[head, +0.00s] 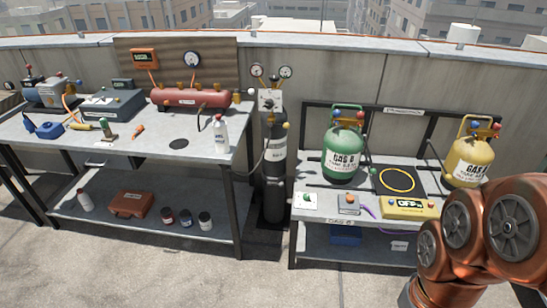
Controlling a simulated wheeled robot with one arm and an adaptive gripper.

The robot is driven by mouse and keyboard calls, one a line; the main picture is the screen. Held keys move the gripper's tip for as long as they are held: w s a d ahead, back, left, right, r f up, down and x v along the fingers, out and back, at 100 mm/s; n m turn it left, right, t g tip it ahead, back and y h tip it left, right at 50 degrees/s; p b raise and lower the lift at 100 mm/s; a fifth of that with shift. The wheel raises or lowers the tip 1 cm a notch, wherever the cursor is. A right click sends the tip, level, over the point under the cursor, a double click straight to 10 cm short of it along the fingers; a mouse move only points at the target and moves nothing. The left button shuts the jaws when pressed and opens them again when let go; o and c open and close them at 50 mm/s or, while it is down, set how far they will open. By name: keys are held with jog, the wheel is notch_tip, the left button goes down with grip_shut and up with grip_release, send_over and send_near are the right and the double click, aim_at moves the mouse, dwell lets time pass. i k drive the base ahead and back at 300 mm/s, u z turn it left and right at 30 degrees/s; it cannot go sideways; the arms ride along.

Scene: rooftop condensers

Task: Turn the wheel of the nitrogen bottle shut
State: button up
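The tall dark grey gas bottle (274,175), which I take for the nitrogen bottle, stands upright on the ground between the two benches. A pale label is on its upper body; I cannot read it. A valve and regulator block (270,99) with two round gauges sits on its top. A small yellow knob shows at the right of the block. I cannot make out the wheel clearly or tell how far it is turned. My copper arm links show at the lower right, well right of the bottle. My gripper is not in view.
The left bench (150,148) carries a red manifold (191,97), a pump and a white bottle (220,134). The right bench (325,207) holds a green cylinder (343,146), a yellow cylinder (468,158) and small boxes. A hose runs beside the bottle. Floor in front is clear.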

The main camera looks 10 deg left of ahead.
aim_at(275, 77)
jog(key=u, duration=0.3)
jog(key=i, duration=0.35)
jog(key=u, duration=1.05)
jog(key=i, duration=1.45)
jog(key=z, duration=0.75)
jog(key=i, duration=0.6)
jog(key=z, duration=0.6)
